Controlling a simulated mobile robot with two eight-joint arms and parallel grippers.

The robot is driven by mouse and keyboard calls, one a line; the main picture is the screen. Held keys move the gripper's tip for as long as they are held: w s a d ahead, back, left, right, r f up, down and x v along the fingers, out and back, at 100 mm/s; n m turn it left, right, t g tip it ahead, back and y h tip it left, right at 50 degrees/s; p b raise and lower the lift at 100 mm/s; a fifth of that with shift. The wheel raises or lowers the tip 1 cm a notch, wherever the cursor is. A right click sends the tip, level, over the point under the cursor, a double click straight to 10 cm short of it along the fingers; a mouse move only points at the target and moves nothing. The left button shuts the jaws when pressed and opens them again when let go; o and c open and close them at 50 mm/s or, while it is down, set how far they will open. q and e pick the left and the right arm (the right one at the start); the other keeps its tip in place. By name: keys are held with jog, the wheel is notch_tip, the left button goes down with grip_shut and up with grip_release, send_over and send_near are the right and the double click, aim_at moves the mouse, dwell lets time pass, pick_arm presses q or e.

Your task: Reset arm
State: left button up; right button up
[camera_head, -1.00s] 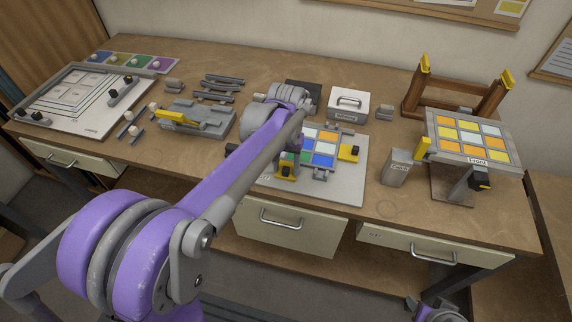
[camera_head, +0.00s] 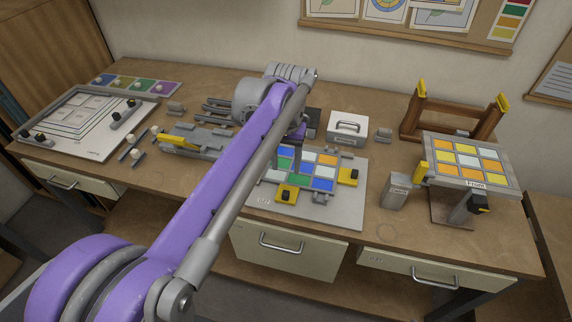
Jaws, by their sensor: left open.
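My left arm reaches in from the lower left across the workbench (camera_head: 385,251). My left gripper (camera_head: 288,157) points down over the far left part of the colored glass panel (camera_head: 315,170), which has blue, green, white and orange squares. The panel lies on a pale board (camera_head: 345,211) with yellow-and-black clamps (camera_head: 287,193) around it. The gripper is open, with its fingers partly hidden by my arm. I cannot tell whether it touches the panel. My right gripper is out of view.
A tilted orange-and-yellow panel (camera_head: 464,160) stands at the right beside a grey can (camera_head: 396,190) and a wooden frame (camera_head: 410,125). A white box (camera_head: 348,126) is behind. A framed board (camera_head: 88,125) and gray fixture (camera_head: 205,143) are at left. The front bench strip is clear.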

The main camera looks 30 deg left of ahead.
pick_arm(q)
jog(key=shift+s, duration=0.1)
jog(key=s+d+f+m+t, duration=0.1)
jog(key=s+d+f+t, duration=0.1)
jog(key=s+f, duration=0.4)
jog(key=s+d+f+m+t, duration=0.1)
jog(key=s+d+f+t, duration=0.2)
jog(key=s, duration=0.8)
notch_tip(320, 180, down, 4)
jog(key=shift+d+r+m, duration=0.1)
jog(key=shift+d+m, duration=0.2)
jog(key=shift+d, duration=0.85)
